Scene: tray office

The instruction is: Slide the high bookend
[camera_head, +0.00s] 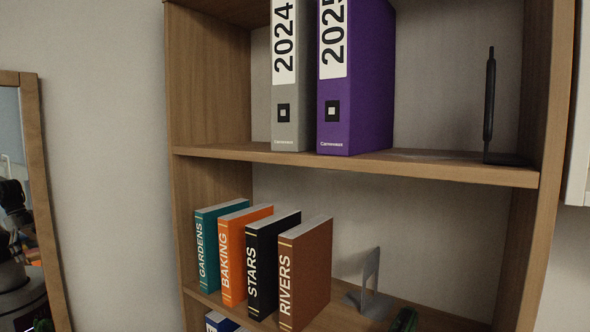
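The high bookend (489,108) is a thin black upright on a flat dark base. It stands on the upper shelf board (420,168) near the right side wall. A grey binder marked 2024 (292,100) and a purple binder marked 2025 (365,80) stand upright on the same board, to the left. A clear gap lies between the purple binder and the bookend. My gripper is not directly in view.
The lower shelf holds upright books, GARDENS (208,245), BAKING (232,255), STARS (268,265) and RIVERS (308,270), and a grey metal bookend (370,280). An unclear dark object (404,320) is at the bottom edge. A wood-framed mirror (45,200) hangs left.

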